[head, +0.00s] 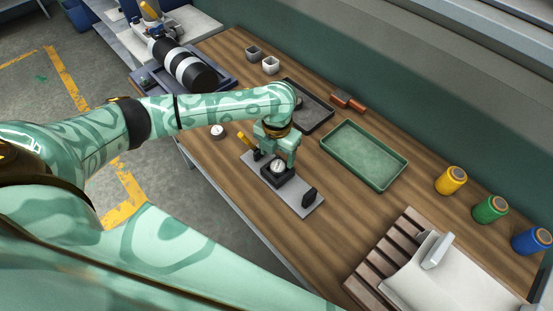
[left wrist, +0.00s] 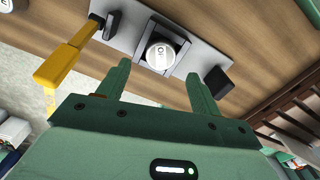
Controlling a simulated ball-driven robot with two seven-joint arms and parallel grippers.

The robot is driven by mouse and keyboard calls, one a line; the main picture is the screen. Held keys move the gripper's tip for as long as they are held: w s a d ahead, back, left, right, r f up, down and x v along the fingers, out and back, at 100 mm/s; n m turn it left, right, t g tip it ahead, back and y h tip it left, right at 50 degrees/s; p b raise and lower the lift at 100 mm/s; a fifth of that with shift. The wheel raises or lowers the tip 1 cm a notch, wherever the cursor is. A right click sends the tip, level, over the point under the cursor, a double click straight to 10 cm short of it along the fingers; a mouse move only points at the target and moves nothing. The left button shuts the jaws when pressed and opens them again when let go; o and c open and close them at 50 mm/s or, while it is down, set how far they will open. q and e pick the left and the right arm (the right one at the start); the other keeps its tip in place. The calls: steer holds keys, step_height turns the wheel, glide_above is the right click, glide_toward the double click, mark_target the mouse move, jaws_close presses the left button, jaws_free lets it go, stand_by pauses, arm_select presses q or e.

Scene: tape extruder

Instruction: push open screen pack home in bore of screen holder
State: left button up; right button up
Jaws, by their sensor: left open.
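A black block, which looks like the screen holder (head: 284,178), stands on a grey plate (head: 306,203) on the bench. A round silver disc with dark marks, apparently the screen pack (head: 277,166), shows at its top. The left wrist view shows the disc (left wrist: 160,54) from above. I cannot tell how deep it sits in the bore. My left gripper (head: 283,157) is just above and behind the block. In the left wrist view its two fingers (left wrist: 158,72) are apart and empty, with the disc beyond their tips. My right gripper is not in view.
A yellow lever (head: 243,139) and a black upright (head: 309,195) stand on the plate. Another round piece (head: 217,131) lies near the bench edge. A green tray (head: 363,155), a dark tray (head: 309,109), and yellow, green and blue spools (head: 489,209) are further off.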

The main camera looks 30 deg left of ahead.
mark_target(277, 166)
arm_select(q)
step_height(277, 166, up, 11)
steer(key=p, duration=0.3)
